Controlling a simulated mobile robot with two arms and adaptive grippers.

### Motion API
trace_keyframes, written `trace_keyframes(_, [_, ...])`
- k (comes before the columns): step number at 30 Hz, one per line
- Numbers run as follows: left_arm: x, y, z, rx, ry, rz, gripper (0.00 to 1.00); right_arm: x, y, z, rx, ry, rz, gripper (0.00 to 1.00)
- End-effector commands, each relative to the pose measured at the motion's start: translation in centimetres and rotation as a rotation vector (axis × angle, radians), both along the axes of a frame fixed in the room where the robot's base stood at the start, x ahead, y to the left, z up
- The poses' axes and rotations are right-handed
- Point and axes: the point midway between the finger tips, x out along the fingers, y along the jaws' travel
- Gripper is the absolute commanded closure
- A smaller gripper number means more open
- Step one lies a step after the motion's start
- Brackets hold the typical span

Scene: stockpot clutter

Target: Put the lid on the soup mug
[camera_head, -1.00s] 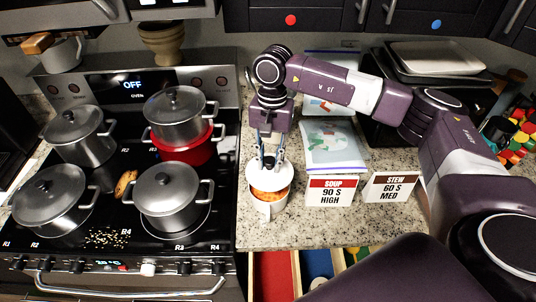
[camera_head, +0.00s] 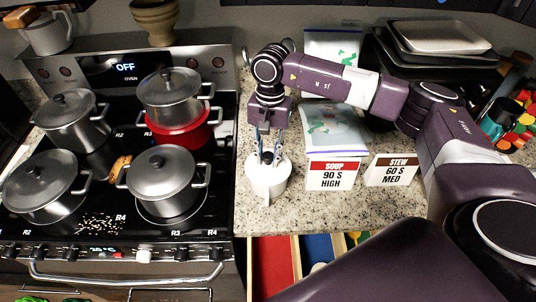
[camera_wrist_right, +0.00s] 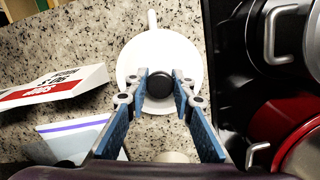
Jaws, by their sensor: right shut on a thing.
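The white soup mug (camera_head: 267,190) stands on the granite counter, right of the stove and left of the SOUP card. The white lid (camera_head: 278,170) covers its opening and hides the soup; I cannot tell whether it is fully seated. In the right wrist view the round lid (camera_wrist_right: 186,52) hides most of the mug, and a white handle (camera_wrist_right: 152,20) sticks out past its edge. My right gripper (camera_head: 268,157) points down, its fingers shut on the lid's dark knob (camera_wrist_right: 159,84). My left gripper is not in view.
The SOUP card (camera_head: 330,174) and STEW card (camera_head: 393,170) stand right of the mug. A bag (camera_head: 335,135) lies behind them. The stove (camera_head: 112,225) holds several lidded pots, one on a red pot (camera_head: 190,136). Bare counter lies in front of the cards.

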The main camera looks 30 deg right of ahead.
Motion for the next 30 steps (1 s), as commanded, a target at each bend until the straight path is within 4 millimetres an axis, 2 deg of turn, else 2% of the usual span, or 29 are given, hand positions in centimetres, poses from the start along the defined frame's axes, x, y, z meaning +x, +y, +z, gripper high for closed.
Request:
trace_keyframes(5, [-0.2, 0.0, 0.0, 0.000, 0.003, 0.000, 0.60, 0.0, 0.0, 0.0, 0.000, 0.000, 0.000, 1.00])
trace_keyframes(6, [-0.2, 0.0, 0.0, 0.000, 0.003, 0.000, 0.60, 0.0, 0.0, 0.0, 0.000, 0.000, 0.000, 0.74])
trace_keyframes(11, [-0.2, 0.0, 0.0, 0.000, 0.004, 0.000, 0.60, 0.0, 0.0, 0.0, 0.000, 0.000, 0.000, 0.57])
trace_keyframes(22, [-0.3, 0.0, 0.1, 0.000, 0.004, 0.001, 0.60, 0.0, 0.0, 0.3, 0.000, 0.000, 0.000, 0.57])
trace_keyframes(30, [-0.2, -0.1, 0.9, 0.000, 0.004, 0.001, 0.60, 0.0, 0.0, 2.3, 0.001, -0.001, 0.000, 0.57])
